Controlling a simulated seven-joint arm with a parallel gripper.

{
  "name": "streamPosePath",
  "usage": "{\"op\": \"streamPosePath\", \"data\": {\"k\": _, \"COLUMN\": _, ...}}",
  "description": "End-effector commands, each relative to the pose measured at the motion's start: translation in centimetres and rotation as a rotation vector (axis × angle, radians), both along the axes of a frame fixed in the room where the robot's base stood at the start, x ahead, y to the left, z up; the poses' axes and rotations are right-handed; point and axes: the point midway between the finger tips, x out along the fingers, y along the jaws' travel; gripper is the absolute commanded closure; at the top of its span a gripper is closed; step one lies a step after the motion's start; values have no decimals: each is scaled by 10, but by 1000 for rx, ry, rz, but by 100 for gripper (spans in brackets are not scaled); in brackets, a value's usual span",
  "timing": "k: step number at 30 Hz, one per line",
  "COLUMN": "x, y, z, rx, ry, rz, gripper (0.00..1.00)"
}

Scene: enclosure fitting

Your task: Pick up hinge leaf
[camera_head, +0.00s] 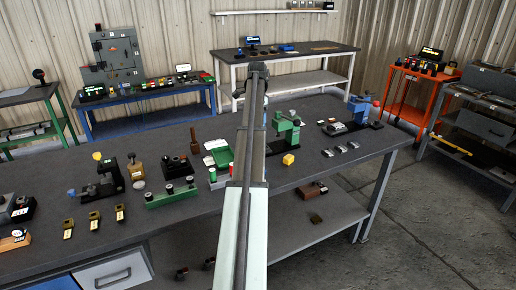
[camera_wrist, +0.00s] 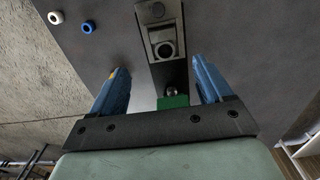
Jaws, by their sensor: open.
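My gripper (camera_wrist: 158,66) shows in the wrist view with its two blue fingers spread apart. Between and beyond them is a grey metal part (camera_wrist: 163,47) with a round hole, above a small green block (camera_wrist: 173,102); I cannot tell whether either touches a finger. No part is clearly recognisable as the hinge leaf. My arm crosses the middle of that view, and the gripper cannot be made out there.
A green fixture (camera_head: 287,130) with a yellow block (camera_head: 289,159) stands right of my arm. A black fixture (camera_head: 110,172) and a green rail with black knobs (camera_head: 171,194) stand to the left. A white ring (camera_wrist: 56,17) and a blue ring (camera_wrist: 88,27) show in the wrist view.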

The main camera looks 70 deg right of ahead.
Motion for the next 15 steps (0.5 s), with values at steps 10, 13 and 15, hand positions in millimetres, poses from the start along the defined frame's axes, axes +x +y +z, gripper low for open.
{"op": "streamPosePath", "data": {"k": 10, "x": 1, "y": 1, "z": -57, "rx": 1, "ry": -1, "rz": 1, "gripper": 21}}
{"op": "streamPosePath", "data": {"k": 13, "x": 1, "y": 1, "z": -64, "rx": 1, "ry": -1, "rz": 1, "gripper": 21}}
{"op": "streamPosePath", "data": {"k": 15, "x": 1, "y": 0, "z": -66, "rx": 1, "ry": -1, "rz": 2, "gripper": 21}}
